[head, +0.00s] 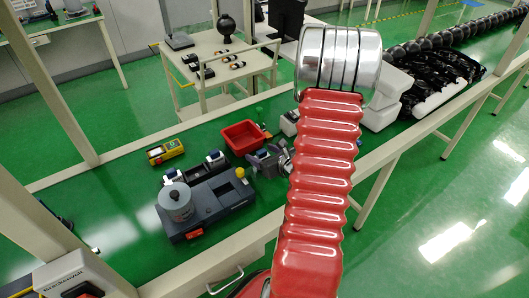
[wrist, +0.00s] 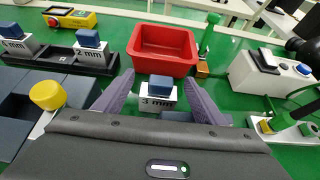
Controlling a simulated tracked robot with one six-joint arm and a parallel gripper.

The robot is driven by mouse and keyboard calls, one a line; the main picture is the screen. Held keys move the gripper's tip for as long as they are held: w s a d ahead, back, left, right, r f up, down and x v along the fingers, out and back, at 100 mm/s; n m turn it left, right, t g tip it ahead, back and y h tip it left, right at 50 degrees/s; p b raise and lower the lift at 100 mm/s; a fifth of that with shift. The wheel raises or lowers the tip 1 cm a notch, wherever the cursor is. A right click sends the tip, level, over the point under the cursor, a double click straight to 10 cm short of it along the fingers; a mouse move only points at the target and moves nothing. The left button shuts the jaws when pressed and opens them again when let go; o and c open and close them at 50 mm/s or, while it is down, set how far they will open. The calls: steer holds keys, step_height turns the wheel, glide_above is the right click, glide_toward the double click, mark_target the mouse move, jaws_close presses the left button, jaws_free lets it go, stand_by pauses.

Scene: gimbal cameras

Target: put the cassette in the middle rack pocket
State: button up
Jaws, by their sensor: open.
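A white cassette with a blue top, marked 3 mm (wrist: 157,102), stands between the fingers of my gripper (wrist: 159,79) in the wrist view. My gripper is open, with one purple-grey finger on each side; contact is not clear. The cassette's base is hidden behind my gripper's body. A dark rack (wrist: 60,58) lies to the left. It carries a 2 mm cassette (wrist: 90,52) near its right end and another cassette (wrist: 14,44) further left, its number hard to read. In the head view my gripper (head: 268,157) is low over the green table, partly hidden by my red arm.
A red bin (wrist: 165,50) stands just behind the cassette. A dark grey station (head: 215,200) with a yellow knob (wrist: 48,95) and a grey cylinder (head: 175,201) is at left. A yellow device (head: 164,152) lies behind the rack. A white button box (wrist: 270,75) is at right.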

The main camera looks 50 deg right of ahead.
steer(key=v, duration=1.1)
steer(key=shift+s+r, duration=0.15)
steer(key=shift+s, duration=0.1)
steer(key=shift+d, duration=0.15)
steer(key=shift+w, duration=0.1)
